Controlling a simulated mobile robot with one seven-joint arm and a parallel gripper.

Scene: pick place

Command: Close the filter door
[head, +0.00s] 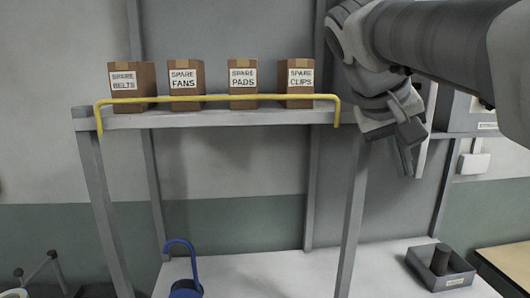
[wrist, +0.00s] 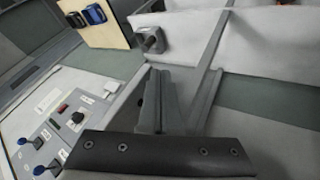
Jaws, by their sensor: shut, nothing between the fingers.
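My gripper (head: 405,160) hangs from my arm at the upper right of the head view, fingers pointing down and shut with nothing between them. It is right of the shelf's end and in front of a grey cabinet (head: 455,108), which is partly hidden by my arm. In the wrist view the fingers (wrist: 162,85) show in the middle, above a dark bar with screws. A light panel (wrist: 60,115) with a red switch and blue-knobbed levers lies at the left of that view. I cannot tell which surface is the filter door.
A shelf (head: 215,118) with a yellow rail holds cartons labelled belts, fans, pads and clips. Below, a pale bench (head: 290,272) carries a blue-handled item (head: 183,270) and a grey tray (head: 440,268). A wooden board (wrist: 100,25) shows in the wrist view.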

